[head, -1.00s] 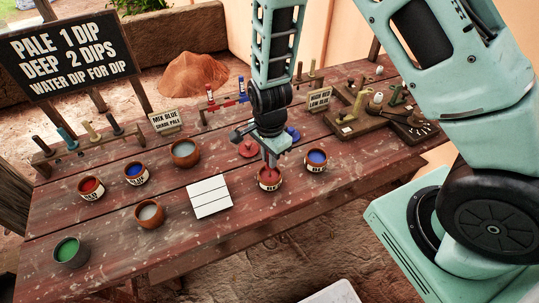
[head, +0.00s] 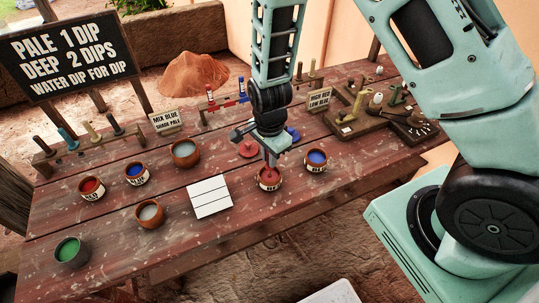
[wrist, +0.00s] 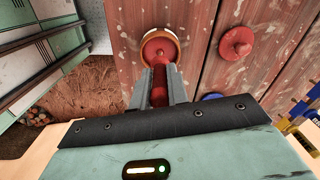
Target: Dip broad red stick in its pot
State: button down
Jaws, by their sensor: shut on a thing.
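My gripper (head: 269,150) points down over the right part of the table and is shut on the broad red stick (head: 271,160). In the wrist view the stick (wrist: 160,85) lies between the two grey fingers (wrist: 159,88). Its far end reaches the mouth of the pot of red paint (head: 269,179), which also shows in the wrist view (wrist: 145,42). In the head view the stick's lower end is at or inside that pot's mouth; its exact depth is hard to tell.
A blue pot (head: 316,161) stands close right of the red pot. A white tile board (head: 209,196) lies to the left. Beyond it are another red pot (head: 92,187), another blue pot (head: 136,174), two pale-filled bowls (head: 150,214) (head: 185,153) and a green pot (head: 71,251).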

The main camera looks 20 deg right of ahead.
jog(key=shift+r+p, duration=2.8)
jog(key=shift+r, duration=0.6)
